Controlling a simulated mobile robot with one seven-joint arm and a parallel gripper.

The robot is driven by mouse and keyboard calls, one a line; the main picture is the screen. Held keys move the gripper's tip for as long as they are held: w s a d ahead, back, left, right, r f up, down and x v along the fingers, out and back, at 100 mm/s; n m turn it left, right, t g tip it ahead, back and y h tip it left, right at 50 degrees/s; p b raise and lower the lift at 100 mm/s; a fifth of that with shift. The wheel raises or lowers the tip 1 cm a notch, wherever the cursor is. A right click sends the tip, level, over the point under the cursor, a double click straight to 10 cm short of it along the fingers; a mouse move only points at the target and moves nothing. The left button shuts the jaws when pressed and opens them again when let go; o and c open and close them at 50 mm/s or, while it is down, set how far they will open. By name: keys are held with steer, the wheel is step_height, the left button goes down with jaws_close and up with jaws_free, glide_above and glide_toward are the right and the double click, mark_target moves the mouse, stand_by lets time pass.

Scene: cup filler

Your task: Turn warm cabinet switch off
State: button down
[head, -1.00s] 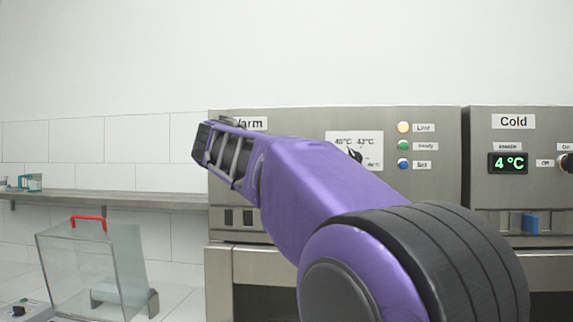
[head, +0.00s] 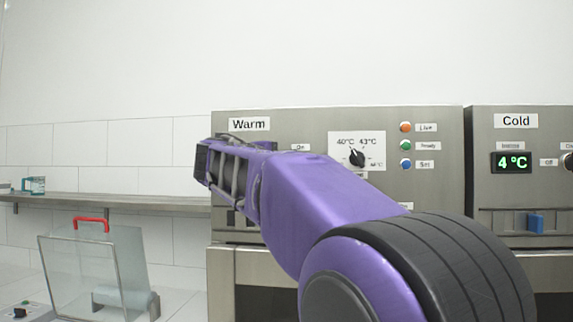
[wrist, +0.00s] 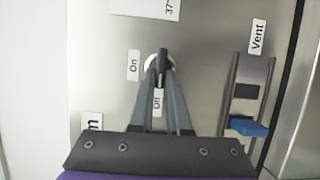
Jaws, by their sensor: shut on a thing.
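The warm cabinet (head: 232,116) has a "Warm" label. Its black switch (wrist: 162,55) shows in the wrist view, between an "On" label (wrist: 133,65) and an "Off" label (wrist: 158,103). My gripper (wrist: 161,76) is shut on the switch, with its fingertips meeting around the lever. In the head view my purple arm hides the switch and the fingertips; the "On" label (head: 300,147) shows above the arm. The Live light (head: 405,127) looks orange.
A temperature dial (head: 357,157) sits right of the switch. The vent's blue slider (wrist: 248,127) is right of my gripper in the wrist view. The cold cabinet (head: 483,120) adjoins at right. A clear box with a red handle (head: 91,222) stands at lower left.

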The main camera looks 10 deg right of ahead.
steer(key=c, duration=0.9)
jaws_free()
steer(key=b+v, duration=0.1)
steer(key=v, duration=1.6)
steer(key=shift+s+a, duration=0.15)
steer(key=shift+a, duration=0.05)
